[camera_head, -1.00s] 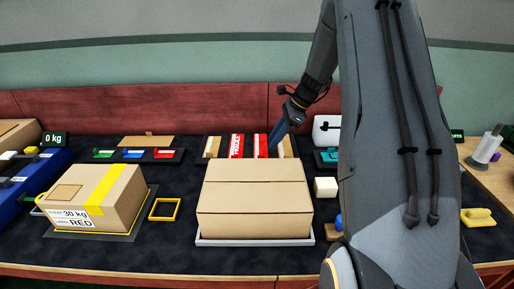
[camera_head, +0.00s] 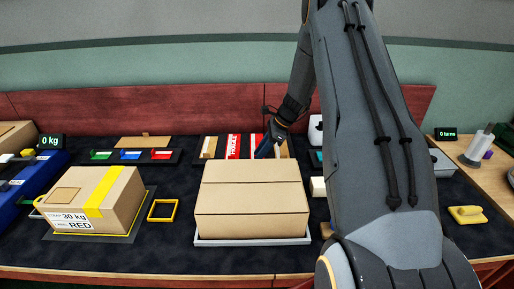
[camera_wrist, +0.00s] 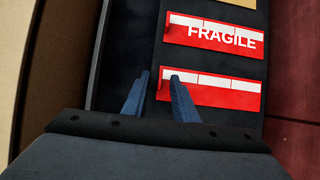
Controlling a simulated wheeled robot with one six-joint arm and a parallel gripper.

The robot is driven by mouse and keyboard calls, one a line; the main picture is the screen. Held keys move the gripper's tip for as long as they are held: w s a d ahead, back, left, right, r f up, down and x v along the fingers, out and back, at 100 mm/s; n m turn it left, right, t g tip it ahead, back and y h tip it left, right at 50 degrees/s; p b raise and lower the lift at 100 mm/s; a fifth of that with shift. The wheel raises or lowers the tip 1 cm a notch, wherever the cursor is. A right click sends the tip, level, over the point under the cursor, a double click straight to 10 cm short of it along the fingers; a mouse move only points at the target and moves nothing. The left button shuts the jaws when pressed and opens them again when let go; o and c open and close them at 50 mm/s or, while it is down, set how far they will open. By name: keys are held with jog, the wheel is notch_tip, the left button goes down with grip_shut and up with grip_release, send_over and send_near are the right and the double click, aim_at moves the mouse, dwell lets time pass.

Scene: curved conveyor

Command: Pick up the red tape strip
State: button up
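The red tape strip (camera_wrist: 222,96), red with a white segmented band, lies in the dark rack. In the head view the red tape strip (camera_head: 258,142) is partly behind my gripper. A second red strip, marked FRAGILE (camera_wrist: 212,37), lies beside it; it also shows in the head view (camera_head: 234,147). My gripper (camera_wrist: 159,76) is open, its two blue fingers apart, with the near end of the plain red strip showing between the fingertips. In the head view my gripper (camera_head: 263,152) reaches down over the rack. I cannot tell whether the fingers touch the strip.
A closed cardboard box (camera_head: 252,210) stands on a tray just in front of the rack. A labelled box (camera_head: 93,200) with yellow tape stands at left. The red back panel (camera_head: 150,112) rises behind.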

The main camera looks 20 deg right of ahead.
grip_shut()
